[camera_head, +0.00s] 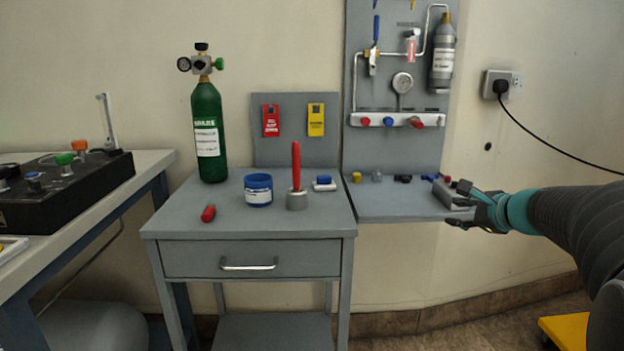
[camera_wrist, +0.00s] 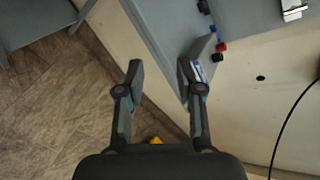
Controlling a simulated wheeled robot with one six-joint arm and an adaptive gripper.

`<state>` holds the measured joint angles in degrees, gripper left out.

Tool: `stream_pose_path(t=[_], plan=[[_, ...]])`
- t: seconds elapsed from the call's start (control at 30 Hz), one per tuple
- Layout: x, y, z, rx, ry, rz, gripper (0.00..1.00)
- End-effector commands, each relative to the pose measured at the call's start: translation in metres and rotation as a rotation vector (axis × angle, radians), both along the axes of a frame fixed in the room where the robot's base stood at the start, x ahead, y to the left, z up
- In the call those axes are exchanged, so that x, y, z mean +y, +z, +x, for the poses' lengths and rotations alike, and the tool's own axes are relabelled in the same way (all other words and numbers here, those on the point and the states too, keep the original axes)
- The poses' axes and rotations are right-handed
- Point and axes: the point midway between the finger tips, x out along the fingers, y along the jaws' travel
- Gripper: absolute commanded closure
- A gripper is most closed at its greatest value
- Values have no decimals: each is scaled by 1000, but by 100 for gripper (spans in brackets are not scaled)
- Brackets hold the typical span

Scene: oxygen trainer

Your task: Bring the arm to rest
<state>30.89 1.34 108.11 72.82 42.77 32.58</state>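My gripper (camera_head: 456,205) is stretched out from the right in the head view, at the right front corner of the grey shelf (camera_head: 400,207) below the wall panel. A grey block (camera_head: 446,193) lies at the shelf's right end, partly covered by the upper finger. In the wrist view a grey, white-labelled part (camera_wrist: 200,66) shows beside the right finger; I cannot tell whether they touch.
Small coloured parts (camera_head: 377,177) line the shelf's back. A black cable (camera_head: 550,140) hangs on the right wall. Open floor shows below the gripper (camera_wrist: 50,110).

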Motion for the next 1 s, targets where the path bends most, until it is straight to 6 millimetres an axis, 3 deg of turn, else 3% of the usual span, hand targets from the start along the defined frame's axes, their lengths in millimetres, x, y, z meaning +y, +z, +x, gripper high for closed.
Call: stream_pose_path(t=[0.1,0.3,0.6,0.8,1.0], plan=[[37,-33,-42,82,203,-261,64],[88,-82,-124,193,586,-677,64],[124,-131,-256,295,1136,-1230,64],[135,-139,-309,283,1289,-1462,64],[159,-124,-322,172,1299,-1549,64]])
